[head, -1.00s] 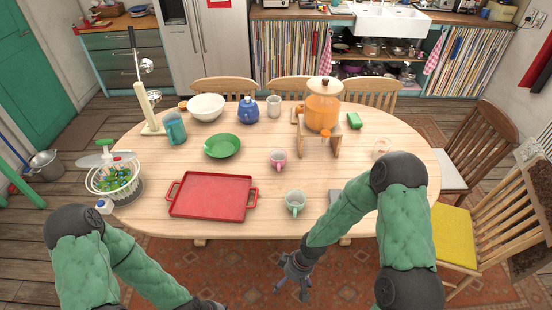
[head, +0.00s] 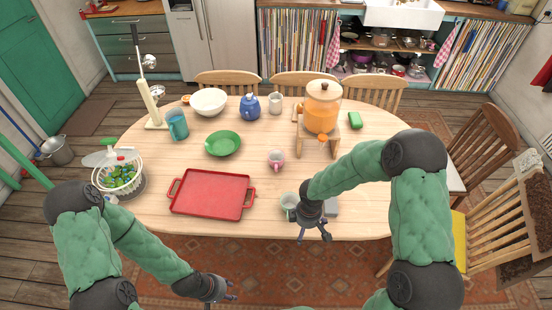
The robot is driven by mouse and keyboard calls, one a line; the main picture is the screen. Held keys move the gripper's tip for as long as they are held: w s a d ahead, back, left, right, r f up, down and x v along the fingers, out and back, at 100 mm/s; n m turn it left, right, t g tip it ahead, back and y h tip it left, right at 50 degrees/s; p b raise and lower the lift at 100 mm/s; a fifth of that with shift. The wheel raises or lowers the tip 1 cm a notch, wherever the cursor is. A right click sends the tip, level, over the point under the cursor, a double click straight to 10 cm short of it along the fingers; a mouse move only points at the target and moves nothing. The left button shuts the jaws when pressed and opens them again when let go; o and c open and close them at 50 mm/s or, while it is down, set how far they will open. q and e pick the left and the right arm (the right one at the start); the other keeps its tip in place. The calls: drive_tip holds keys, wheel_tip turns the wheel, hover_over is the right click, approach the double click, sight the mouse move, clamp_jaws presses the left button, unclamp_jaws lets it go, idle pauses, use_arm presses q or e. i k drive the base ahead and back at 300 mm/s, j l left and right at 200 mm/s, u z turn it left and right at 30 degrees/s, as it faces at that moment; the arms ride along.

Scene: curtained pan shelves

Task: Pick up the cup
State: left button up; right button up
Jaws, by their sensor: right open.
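A pale green cup (head: 288,203) stands near the front edge of the table, partly hidden on its right by my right gripper (head: 315,237). That gripper is open and empty, pointing down just right of and in front of the green cup. A pink cup (head: 276,160) stands mid-table. A pale grey cup (head: 275,103) and a teal cup (head: 177,125) stand farther back. My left gripper (head: 231,291) is low in front of the table, away from the cups; its finger opening is too small to tell.
A red tray (head: 212,193) lies left of the green cup. A green bowl (head: 223,144), white bowl (head: 208,102), blue teapot (head: 250,106) and an orange drink dispenser (head: 321,108) on a wooden stand are behind. Chairs flank the table's back and right.

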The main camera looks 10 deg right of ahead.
sight(276, 157)
drive_tip(key=i, duration=1.45)
